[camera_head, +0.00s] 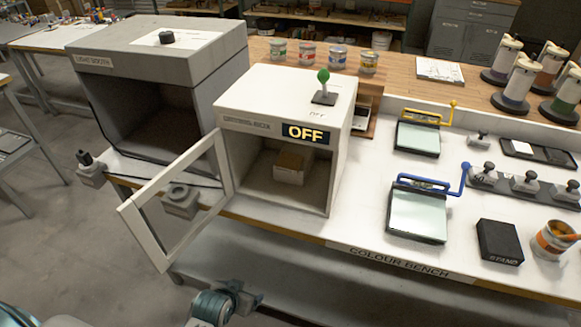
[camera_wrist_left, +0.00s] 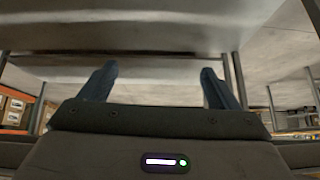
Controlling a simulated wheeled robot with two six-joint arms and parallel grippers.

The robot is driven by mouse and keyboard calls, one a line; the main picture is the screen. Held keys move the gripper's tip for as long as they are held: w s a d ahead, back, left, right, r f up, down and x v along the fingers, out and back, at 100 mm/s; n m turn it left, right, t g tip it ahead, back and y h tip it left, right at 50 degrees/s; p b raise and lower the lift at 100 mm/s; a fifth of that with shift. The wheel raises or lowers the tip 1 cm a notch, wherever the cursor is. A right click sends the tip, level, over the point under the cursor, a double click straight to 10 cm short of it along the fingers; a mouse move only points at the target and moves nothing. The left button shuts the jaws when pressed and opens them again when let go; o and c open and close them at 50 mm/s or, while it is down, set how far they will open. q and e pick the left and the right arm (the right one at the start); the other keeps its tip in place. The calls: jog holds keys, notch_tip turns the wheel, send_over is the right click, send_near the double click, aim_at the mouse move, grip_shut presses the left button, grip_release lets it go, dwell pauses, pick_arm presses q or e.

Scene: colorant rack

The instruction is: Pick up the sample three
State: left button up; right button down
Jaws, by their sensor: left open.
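I cannot make out anything marked as sample three in either view. The open drying box (camera_head: 292,92) stands on the colour bench, with a small tan block (camera_head: 289,168) inside and a sign reading OFF. Two pale glass-like plates lie right of it, one in a blue-handled frame (camera_head: 418,213) and one in a yellow-handled frame (camera_head: 417,139). My left gripper (camera_head: 240,294) is low in front of the bench, below its top. In the left wrist view my left gripper (camera_wrist_left: 158,78) is open and empty, its two fingers wide apart. My right gripper is not in view.
The drying box's door (camera_head: 157,245) swings out past the bench's front edge. The light booth (camera_head: 150,55) stands to its left. A black stand (camera_head: 499,242) and an open paint can (camera_head: 555,240) are at the right. Several cans and dispensers line the back.

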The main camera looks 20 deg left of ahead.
aim_at(288, 163)
pick_arm(q)
jog(key=w+d+r+t+p, duration=0.1)
jog(key=w+r+t, duration=0.15)
jog(key=r, duration=0.65)
jog(key=w+d+r+t+p, duration=0.15)
jog(key=w+r, duration=0.25)
jog(key=r, duration=0.6)
jog(key=w+d+r+t, duration=0.1)
jog(key=w+r, duration=0.1)
jog(key=w, duration=0.3)
jog(key=w+r+t+p, duration=0.1)
jog(key=w+r+t, duration=0.1)
jog(key=w, duration=0.3)
jog(key=w+d+r+t+p, duration=0.1)
jog(key=w+r+t, duration=0.1)
jog(key=w, duration=0.3)
jog(key=shift+d+r+n+h, duration=0.3)
jog(key=shift+r, duration=0.35)
jog(key=w+p, duration=0.2)
jog(key=w, duration=0.1)
jog(key=w+p, duration=0.1)
jog(key=shift+w+f, duration=0.3)
jog(key=shift+w, duration=0.1)
jog(key=shift+w+f, duration=0.15)
jog(key=shift+w, duration=0.2)
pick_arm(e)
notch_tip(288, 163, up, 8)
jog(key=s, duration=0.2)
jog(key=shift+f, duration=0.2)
